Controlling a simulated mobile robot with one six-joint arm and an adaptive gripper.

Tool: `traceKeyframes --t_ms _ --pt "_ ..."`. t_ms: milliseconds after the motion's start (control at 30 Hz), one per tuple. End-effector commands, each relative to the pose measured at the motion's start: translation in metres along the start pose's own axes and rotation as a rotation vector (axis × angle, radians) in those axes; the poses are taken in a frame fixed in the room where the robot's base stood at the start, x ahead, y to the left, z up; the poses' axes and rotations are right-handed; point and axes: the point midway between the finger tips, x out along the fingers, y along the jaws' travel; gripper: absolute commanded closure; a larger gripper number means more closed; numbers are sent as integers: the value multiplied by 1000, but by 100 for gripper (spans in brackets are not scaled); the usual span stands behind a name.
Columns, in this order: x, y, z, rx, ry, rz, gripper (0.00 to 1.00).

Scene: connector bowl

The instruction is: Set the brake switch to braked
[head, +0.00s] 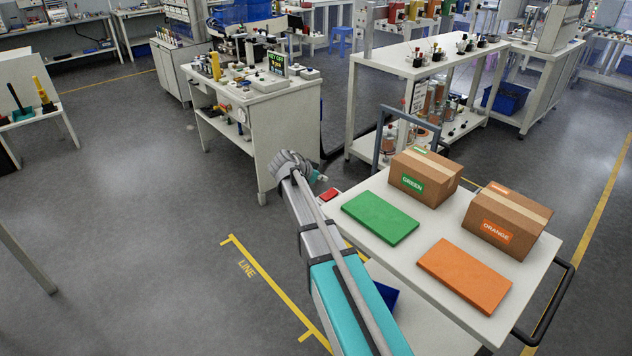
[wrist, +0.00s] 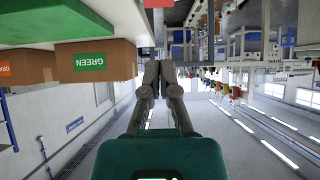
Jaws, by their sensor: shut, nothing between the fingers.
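A small red piece (head: 330,194) sits at the left corner of the white cart (head: 365,208); it may be the brake switch, but its setting is too small to read. A red patch (wrist: 159,3) also shows at the top edge of the wrist view, just beyond my fingertips and apart from them. My gripper (wrist: 167,66) is shut and empty, its two fingers together, beside the cart's edge in the wrist view. In the head view my arm reaches past the cart's left side, and the fingers cannot be made out.
The cart carries a green pad (head: 380,218), an orange pad (head: 465,274), a box marked GREEN (head: 424,175) and one marked ORANGE (head: 506,222). A workbench (head: 245,110) stands behind my arm, a shelf bench (head: 455,65) behind the cart.

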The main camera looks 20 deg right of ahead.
Motion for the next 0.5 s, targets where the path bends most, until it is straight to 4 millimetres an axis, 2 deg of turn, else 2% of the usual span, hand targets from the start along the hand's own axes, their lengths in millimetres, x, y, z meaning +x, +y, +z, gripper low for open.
traceKeyframes --t_ms 33,300,500 --pt "10 -1 3 1 0 1 100" --pt "43 -1 3 0 0 0 100" --pt "52 0 15 -1 0 0 100"
